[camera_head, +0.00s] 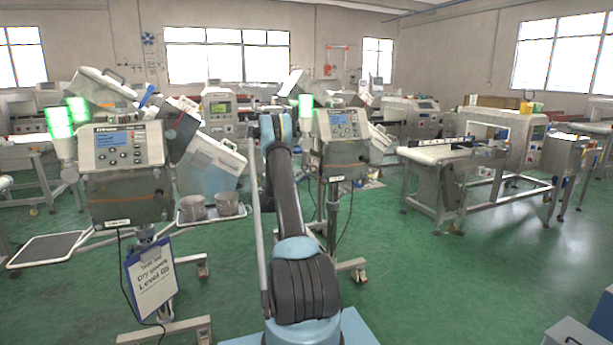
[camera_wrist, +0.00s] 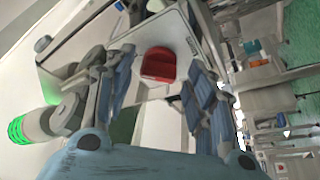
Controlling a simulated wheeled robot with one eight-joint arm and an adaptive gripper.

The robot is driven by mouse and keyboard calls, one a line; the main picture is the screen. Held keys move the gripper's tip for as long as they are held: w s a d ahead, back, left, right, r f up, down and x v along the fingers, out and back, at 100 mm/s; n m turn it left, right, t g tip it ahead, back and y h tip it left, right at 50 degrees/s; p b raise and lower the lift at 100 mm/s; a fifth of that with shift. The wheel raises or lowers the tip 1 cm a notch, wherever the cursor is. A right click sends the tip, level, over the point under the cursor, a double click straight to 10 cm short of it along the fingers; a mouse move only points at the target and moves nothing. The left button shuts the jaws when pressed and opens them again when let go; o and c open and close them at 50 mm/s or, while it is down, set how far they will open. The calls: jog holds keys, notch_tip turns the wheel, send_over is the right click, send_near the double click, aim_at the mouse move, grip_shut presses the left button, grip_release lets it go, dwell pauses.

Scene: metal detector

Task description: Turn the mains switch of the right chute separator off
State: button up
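The right chute separator (camera_head: 340,142) stands beyond my arm in the head view, with a grey control box, a blue display and a lit green lamp (camera_head: 306,112) at its left. In the wrist view, its red mains switch (camera_wrist: 158,65) sits on a pale panel. My gripper (camera_wrist: 157,82) is open, with one blue-grey finger to the left of the switch and one to the right. The switch shows between and beyond the fingers. I cannot tell whether they touch it. The switch is hidden in the head view.
A similar left separator (camera_head: 122,148) stands at the left with a hanging clipboard sign (camera_head: 151,277). Two grey pots (camera_head: 212,206) stand on a tray between the machines. A conveyor metal detector (camera_head: 500,135) is at the right.

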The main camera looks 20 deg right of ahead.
jog(key=c, duration=0.7)
jog(key=shift+c, duration=0.2)
jog(key=shift+n, duration=0.4)
jog(key=n+y, duration=0.2)
jog(key=n, duration=0.3)
jog(key=r+n+g+y, duration=0.1)
jog(key=n+y, duration=0.1)
jog(key=n, duration=0.3)
jog(key=n+g+y, duration=0.1)
jog(key=n+y, duration=0.1)
jog(key=n, duration=0.4)
jog(key=shift+r, duration=0.15)
jog(key=o, duration=1.1)
jog(key=shift+c, duration=0.2)
